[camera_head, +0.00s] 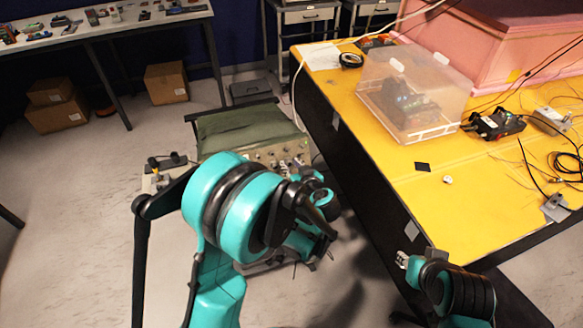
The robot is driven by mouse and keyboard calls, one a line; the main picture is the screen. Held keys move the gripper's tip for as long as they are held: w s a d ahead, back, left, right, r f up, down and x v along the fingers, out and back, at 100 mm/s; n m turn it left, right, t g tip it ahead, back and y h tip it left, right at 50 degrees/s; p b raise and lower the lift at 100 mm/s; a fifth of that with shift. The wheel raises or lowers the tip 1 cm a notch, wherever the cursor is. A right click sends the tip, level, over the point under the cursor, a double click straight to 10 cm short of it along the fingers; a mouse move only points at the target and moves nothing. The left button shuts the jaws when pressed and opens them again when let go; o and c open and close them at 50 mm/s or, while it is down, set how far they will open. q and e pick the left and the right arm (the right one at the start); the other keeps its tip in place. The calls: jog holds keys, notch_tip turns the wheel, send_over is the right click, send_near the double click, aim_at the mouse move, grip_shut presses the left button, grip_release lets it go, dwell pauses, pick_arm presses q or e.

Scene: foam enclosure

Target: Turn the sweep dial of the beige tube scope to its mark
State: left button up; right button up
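The tube scope (235,128) stands low, left of the yellow table. It has a green top and a beige front panel (262,157) with several knobs and dark dials. My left arm reaches across in front of it and covers the lower part and right side of the panel. My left gripper (297,168) is at the right part of the panel, close to the knobs. Its fingers are small and partly hidden, so I cannot tell whether it touches a dial. The sweep dial and its mark cannot be made out. My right gripper (403,259) shows only slightly, by the table's near edge.
The yellow table (450,200) holds a clear plastic box (415,92), a black device (494,124) and loose cables. A small device (165,165) stands left of the scope. Cardboard boxes (166,82) lie at the back left. Floor is free at the left.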

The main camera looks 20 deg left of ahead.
pick_arm(q)
jog(key=shift+w+a+f, duration=0.1)
jog(key=shift+w, duration=0.05)
grip_shut()
jog(key=shift+n, duration=0.3)
jog(key=shift+n+h+b, duration=0.4)
jog(key=shift+n+b, duration=0.15)
jog(key=shift+n, duration=1.85)
